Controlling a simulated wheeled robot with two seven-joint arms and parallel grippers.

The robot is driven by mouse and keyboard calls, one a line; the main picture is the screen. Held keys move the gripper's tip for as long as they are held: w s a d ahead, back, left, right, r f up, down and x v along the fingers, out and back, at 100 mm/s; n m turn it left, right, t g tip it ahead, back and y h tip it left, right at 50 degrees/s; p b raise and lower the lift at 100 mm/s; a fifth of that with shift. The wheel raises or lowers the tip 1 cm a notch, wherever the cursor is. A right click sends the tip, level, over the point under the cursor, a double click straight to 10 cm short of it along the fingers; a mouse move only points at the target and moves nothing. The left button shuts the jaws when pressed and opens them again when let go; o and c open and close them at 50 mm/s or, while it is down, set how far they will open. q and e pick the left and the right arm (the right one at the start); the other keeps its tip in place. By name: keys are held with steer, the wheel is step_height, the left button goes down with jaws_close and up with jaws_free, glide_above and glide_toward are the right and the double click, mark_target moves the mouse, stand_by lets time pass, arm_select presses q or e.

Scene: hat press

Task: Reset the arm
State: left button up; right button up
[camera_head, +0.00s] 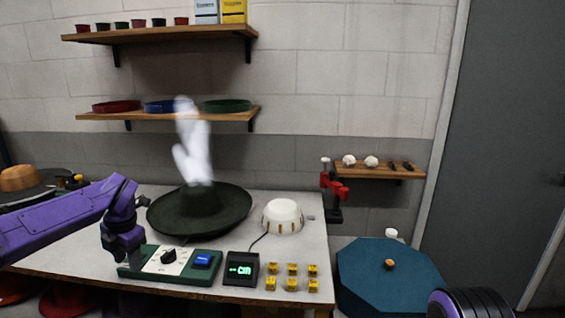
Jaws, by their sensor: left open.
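My left arm is purple and comes in from the left. Its gripper (124,258) hangs down, open and apparently empty, at the left end of the green-and-white control box (172,262). I cannot tell whether it touches the box. The box has a black knob and a blue button. A dark green wide-brimmed hat (225,212) sits on the table behind it. A white blurred shape (193,150), perhaps steam, rises over the hat. My right gripper is out of view.
On the table (60,256) are a white dome (283,215), a lit green display (241,269) and several yellow blocks (291,277). A red clamp-like device (334,191) stands at the right edge. A teal octagonal stand (390,276) is further right. Shelves (165,115) hang behind.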

arm_select(q)
steer(key=s+d+f+m+t+y, duration=0.1)
steer(key=s+d+f+m+t, duration=0.15)
steer(key=s+f+m, duration=0.4)
steer(key=s+d+f+m+t+y, duration=0.15)
steer(key=d+f+m, duration=0.25)
steer(key=f, duration=0.6)
steer(key=s+d+f+m+t+y, duration=0.2)
steer(key=s+d+f+m, duration=0.3)
steer(key=f, duration=0.4)
steer(key=s+a+f+m+g+h, duration=0.1)
steer(key=s+f+m, duration=0.2)
steer(key=s, duration=0.5)
steer(key=s+f+m+g+h, duration=0.1)
steer(key=s+f+m, duration=0.2)
steer(key=s, duration=0.6)
steer(key=s+a+f+m+g+h, duration=0.1)
steer(key=s+m, duration=0.3)
steer(key=s, duration=0.5)
steer(key=shift+a+f+g, duration=0.3)
steer(key=shift+f+g, duration=0.1)
steer(key=shift+f, duration=0.5)
